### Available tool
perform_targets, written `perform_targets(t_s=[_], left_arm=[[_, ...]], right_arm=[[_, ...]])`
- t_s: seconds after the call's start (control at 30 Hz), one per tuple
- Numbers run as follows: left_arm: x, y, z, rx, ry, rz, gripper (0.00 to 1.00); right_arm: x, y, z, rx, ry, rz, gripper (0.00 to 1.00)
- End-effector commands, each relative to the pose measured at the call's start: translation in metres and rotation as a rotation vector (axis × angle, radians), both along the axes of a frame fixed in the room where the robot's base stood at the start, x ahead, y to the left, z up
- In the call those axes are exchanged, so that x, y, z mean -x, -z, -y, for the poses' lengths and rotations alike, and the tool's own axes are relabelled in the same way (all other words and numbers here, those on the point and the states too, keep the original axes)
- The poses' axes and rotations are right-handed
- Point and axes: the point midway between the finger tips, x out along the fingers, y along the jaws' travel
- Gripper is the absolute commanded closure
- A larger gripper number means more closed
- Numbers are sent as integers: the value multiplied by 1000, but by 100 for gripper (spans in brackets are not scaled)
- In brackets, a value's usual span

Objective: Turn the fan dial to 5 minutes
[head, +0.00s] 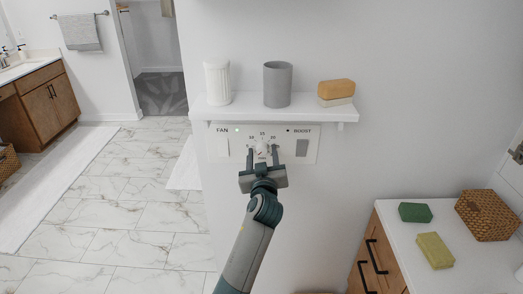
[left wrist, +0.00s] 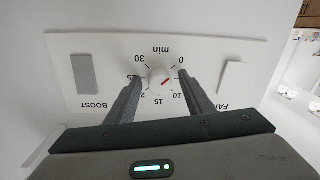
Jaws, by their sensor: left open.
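The fan dial (head: 262,150) is a small white round knob with a red pointer line on a white wall panel (head: 226,156) under the shelf. In the left wrist view the dial (left wrist: 160,80) appears upside down, with minute marks from 0 to 30. Its red line slants toward the side between 0 and 10; the 5 label is hidden behind a finger. My left gripper (head: 263,154) is open, its fingers on either side of the dial; it also shows in the left wrist view (left wrist: 160,76). A gap shows between each finger and the knob. My right gripper is out of view.
A white shelf (head: 204,112) juts out above the panel, holding a white cup (head: 217,83), a grey cup (head: 277,84) and stacked soaps (head: 337,88). A BOOST switch (head: 302,148) and FAN switch (head: 223,147) flank the dial. A counter (head: 395,235) stands lower right.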

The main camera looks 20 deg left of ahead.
Motion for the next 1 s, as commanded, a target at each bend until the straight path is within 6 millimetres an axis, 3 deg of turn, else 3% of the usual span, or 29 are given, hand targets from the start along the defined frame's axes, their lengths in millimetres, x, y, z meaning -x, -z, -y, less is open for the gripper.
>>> perform_targets(t_s=[0.27,0.43,0.47,1.0], left_arm=[[0,0,0,0,0,0,52],[0,0,0,0,0,0,91],[0,0,0,0,0,0,94],[0,0,0,-99,-1,-28,94]], right_arm=[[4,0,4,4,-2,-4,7],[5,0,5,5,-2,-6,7],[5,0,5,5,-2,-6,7],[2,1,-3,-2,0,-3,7]])
